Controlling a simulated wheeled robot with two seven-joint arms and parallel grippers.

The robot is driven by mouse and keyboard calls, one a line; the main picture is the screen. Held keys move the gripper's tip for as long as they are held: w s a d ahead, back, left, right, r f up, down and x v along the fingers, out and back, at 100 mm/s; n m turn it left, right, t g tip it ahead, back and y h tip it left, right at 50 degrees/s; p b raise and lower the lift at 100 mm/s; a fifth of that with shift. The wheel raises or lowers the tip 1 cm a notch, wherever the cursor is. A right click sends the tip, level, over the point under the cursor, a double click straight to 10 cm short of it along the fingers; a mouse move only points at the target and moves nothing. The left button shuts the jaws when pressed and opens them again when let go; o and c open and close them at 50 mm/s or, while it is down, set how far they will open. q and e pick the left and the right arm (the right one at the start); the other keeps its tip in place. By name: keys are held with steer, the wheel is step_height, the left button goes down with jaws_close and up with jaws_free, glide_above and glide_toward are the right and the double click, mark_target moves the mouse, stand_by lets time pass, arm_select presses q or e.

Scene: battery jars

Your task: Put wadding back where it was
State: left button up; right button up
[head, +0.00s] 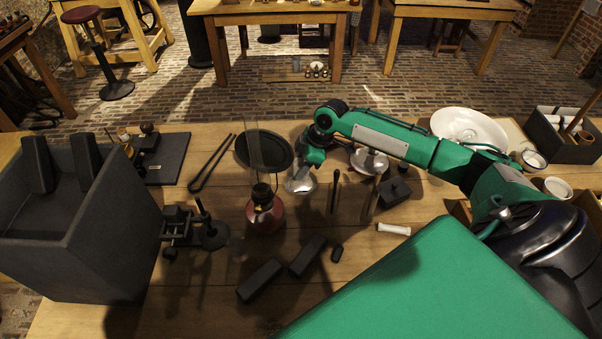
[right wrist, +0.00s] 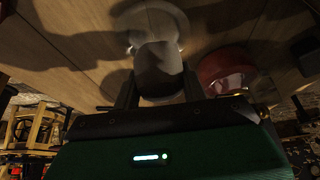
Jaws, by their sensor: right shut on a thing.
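My right gripper (head: 306,168) reaches over the middle of the bench, low above a pale round dish (head: 300,185). In the right wrist view the gripper (right wrist: 159,88) is shut on a pale grey, rounded lump (right wrist: 158,65), which looks like the wadding. The lump overlaps the pale dish (right wrist: 150,25) behind it; I cannot tell whether they touch. In the head view the gripper hides most of the lump. My left gripper is not in view.
A red-based lamp with a glass chimney (head: 265,212) stands left of the gripper. A black round plate (head: 283,151) lies behind. Dark blocks (head: 260,280), a white roll (head: 394,229) and a large white basin (head: 468,128) are around. A dark bin (head: 110,240) stands left.

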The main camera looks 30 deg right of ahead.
step_height(320, 180, down, 4)
steer(key=shift+r, duration=0.15)
steer(key=shift+f, duration=0.2)
steer(key=o, duration=0.9)
steer(key=shift+r, duration=0.15)
steer(key=b+v, duration=0.1)
steer(key=v, duration=1.1)
steer(key=shift+s, duration=0.1)
